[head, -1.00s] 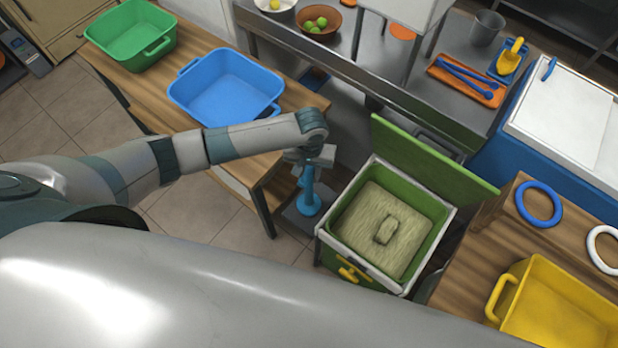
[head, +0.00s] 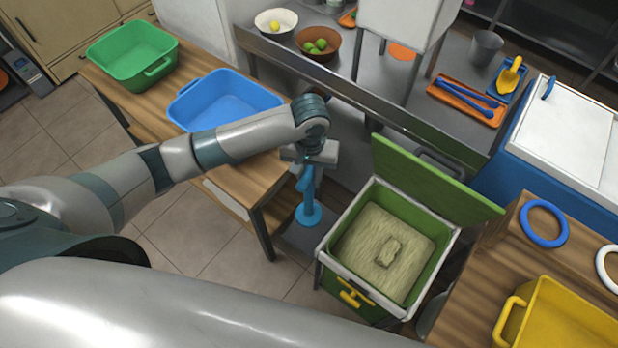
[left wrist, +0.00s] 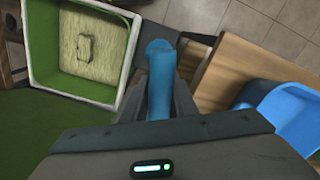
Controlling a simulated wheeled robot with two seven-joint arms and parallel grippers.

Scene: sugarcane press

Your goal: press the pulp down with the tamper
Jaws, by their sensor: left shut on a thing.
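My left gripper (head: 310,160) is shut on the blue tamper (head: 307,195), gripping its handle with the round foot hanging below. The tamper also shows between the fingers in the left wrist view (left wrist: 160,85). The pulp (head: 372,240) is a pale, fibrous, flat-topped mass inside the green-lined bin (head: 335,213), with a small raised block in its middle. The tamper is beside the bin, to its left in the head view, not over the pulp. The bin also shows at upper left in the left wrist view (left wrist: 112,98). My right gripper is in neither view.
The bin's green lid (head: 435,180) stands open at its back. A wooden table (head: 250,180) with a blue tub (head: 225,100) and a green tub (head: 130,52) is at left. A wooden surface with rings and a yellow tub (head: 560,318) is at right. A metal counter (head: 350,85) runs behind.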

